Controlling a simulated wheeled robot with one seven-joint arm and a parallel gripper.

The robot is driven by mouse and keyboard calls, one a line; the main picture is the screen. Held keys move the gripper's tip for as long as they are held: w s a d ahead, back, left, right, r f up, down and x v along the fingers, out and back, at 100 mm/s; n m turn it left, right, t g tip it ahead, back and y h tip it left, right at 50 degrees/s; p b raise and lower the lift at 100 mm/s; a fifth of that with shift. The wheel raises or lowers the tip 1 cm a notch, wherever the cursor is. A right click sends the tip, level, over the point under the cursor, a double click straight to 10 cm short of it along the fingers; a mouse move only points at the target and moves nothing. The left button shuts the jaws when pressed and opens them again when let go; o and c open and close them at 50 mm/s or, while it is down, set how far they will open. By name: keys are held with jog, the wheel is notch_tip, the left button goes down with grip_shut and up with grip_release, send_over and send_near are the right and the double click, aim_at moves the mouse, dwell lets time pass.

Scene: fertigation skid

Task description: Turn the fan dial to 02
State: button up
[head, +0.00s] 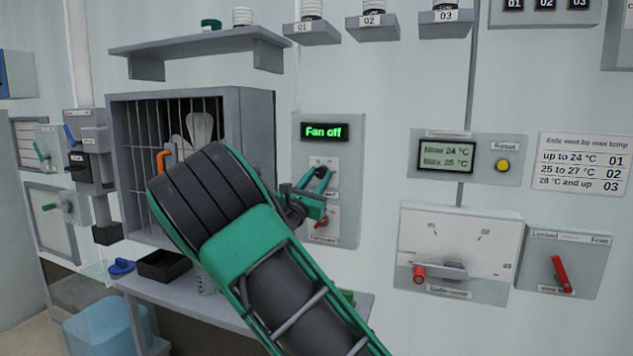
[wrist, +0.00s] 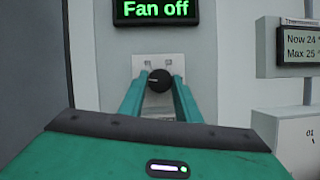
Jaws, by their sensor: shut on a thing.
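The fan dial (wrist: 159,81) is a round black knob on a pale plate (wrist: 157,62) in the wrist view. The marks on the plate are too small to read. My gripper (wrist: 161,86) has its two green fingers shut on the dial from both sides. In the head view my gripper (head: 320,180) is at the fan panel (head: 347,210) and mostly hides the dial. The green display (head: 323,131) above it reads "Fan off", and it also shows in the wrist view (wrist: 156,9).
A red-handled switch (head: 321,222) sits just below my gripper on the same panel. A barred fan housing (head: 262,130) is to the left. A thermometer panel (head: 447,156) reads now 24 °C, max 25 °C. A chart (head: 583,165) pairs 25 to 27 °C with 02.

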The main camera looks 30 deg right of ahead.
jog(key=m+g, duration=0.1)
jog(key=m, duration=0.2)
jog(key=m+g, duration=0.2)
jog(key=m, duration=0.1)
jog(key=m+g, duration=0.1)
jog(key=m, duration=0.2)
jog(key=shift+w+a+r+m+g+h, duration=0.1)
jog(key=shift+w+a+m+g+h, duration=0.2)
jog(key=shift+w+m+g+h, duration=0.1)
jog(key=m+g, duration=0.1)
jog(key=m, duration=0.2)
jog(key=m+g+y, duration=0.1)
jog(key=m, duration=0.3)
jog(key=shift+r+g, duration=0.15)
jog(key=shift+g, duration=0.15)
jog(key=m+y, duration=0.2)
jog(key=m, duration=0.3)
jog(key=shift+r, duration=0.1)
jog(key=shift+s+m+y, duration=0.1)
jog(key=shift+m+y, duration=0.6)
jog(key=shift+m, duration=0.3)
jog(key=o, duration=1.1)
jog(key=shift+c, duration=0.2)
jog(key=shift+m, duration=0.3)
